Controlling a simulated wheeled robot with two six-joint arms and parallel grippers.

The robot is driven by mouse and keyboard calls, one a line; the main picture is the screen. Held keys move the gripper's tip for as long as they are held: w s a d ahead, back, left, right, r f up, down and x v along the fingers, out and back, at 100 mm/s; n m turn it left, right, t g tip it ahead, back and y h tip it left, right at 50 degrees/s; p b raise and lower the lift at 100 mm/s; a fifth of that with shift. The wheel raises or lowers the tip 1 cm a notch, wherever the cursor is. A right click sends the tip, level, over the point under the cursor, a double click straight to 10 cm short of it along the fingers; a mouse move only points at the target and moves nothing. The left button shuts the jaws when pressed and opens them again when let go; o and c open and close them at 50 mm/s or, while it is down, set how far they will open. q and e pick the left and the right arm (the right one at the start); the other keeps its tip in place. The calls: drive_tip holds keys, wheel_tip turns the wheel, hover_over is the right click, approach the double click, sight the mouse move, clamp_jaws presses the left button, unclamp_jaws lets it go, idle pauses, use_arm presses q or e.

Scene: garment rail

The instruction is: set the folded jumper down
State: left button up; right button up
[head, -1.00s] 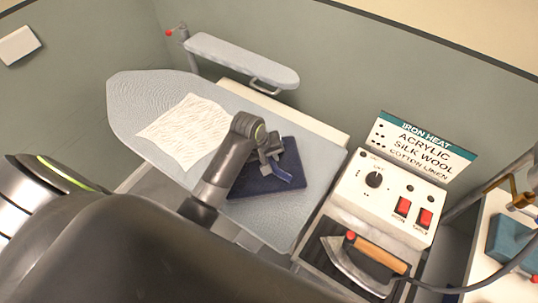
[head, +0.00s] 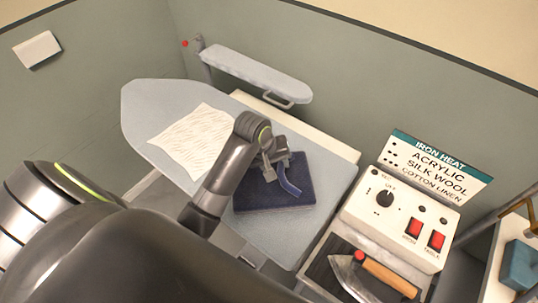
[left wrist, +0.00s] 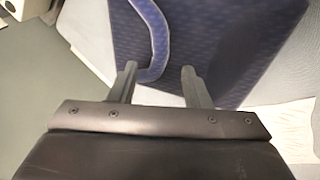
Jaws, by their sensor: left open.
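The folded navy jumper (head: 303,192) lies on the grey ironing board (head: 150,100), near its right end. A lighter blue curved strip (head: 289,181), perhaps a sleeve or edge, stands out on it. My left gripper (head: 278,160) is over the jumper's upper part. In the left wrist view its two fingers (left wrist: 158,78) are apart, with the jumper (left wrist: 215,35) beyond them and the strip (left wrist: 157,30) curving close to the left finger. I cannot tell whether the fingers touch the cloth. My right gripper is out of view.
A cream cloth (head: 193,140) lies on the board left of my left arm. A small sleeve board (head: 255,75) stands behind. To the right are a control box (head: 400,225) with red switches, a sign (head: 433,168) and an iron (head: 350,278). A teal block (head: 520,265) is at far right.

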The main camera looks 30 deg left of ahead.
use_arm(q)
drive_tip(key=v, duration=0.7)
drive_tip(key=shift+b, duration=0.35)
